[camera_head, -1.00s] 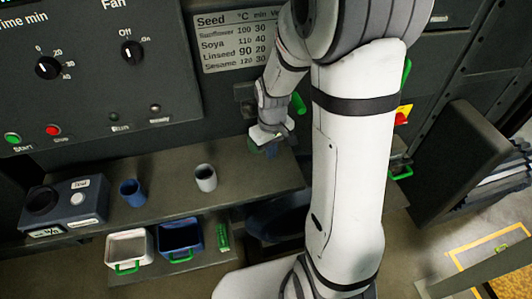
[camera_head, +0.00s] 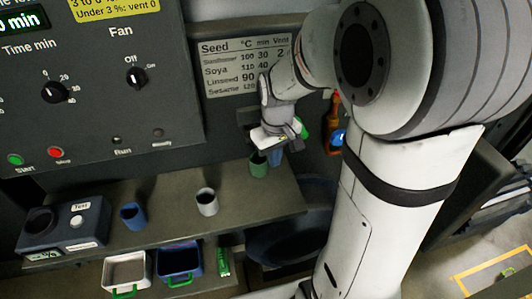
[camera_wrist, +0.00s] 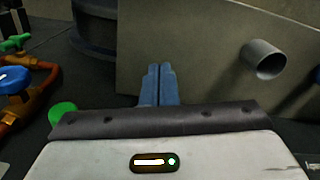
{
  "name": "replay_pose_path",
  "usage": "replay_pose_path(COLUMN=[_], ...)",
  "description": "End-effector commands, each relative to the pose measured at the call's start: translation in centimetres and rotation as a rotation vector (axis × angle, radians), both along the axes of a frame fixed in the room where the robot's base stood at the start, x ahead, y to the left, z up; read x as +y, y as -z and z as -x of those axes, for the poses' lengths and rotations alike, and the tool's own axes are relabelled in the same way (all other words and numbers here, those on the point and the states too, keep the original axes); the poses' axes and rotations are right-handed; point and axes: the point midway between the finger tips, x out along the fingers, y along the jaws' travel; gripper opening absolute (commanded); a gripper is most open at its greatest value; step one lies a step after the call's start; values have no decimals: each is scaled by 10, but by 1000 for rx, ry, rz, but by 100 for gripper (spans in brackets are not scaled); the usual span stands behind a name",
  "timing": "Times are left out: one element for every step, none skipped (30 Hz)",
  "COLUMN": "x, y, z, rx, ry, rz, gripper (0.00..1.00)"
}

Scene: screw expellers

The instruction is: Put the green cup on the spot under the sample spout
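The green cup (camera_head: 258,166) stands upright at the back right of the shelf in the head view. The wrist view does not clearly show it. My gripper (camera_head: 275,158) is just right of and above it. Its blue fingers (camera_wrist: 157,84) are close together with nothing visible between them. In the head view my gripper and wrist cover that part of the wall, so I cannot tell whether the cup is exactly under the spout.
White (camera_head: 127,270) and blue (camera_head: 180,262) bins sit below. A blue valve knob (camera_wrist: 14,79) shows in the wrist view.

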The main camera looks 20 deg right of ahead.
Motion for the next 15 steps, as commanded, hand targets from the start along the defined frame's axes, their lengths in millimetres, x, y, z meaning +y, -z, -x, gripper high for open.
replay_pose_path(x=[0,1,1,1,2,2,2,2,3,3,3,3,3,3,4], y=[-12,-18,-26,-32,-38,-44,-49,-52,-57,-60,-62,-64,-66,-67,-68], z=[10,17,27,35,43,54,62,70,79,86,92,100,105,109,114], rx=[-22,-34,-51,-65,-77,-94,-106,-117,-132,-142,-151,-162,-169,-174,-181], ry=[20,35,58,76,94,118,136,152,174,189,203,219,230,240,250], rz=[-1,-1,-2,-3,-5,-7,-9,-11,-14,-17,-18,-22,-24,-25,-27], gripper=[0,0,0,0,0,0,0,0,0,0,0,0,0,0,0])
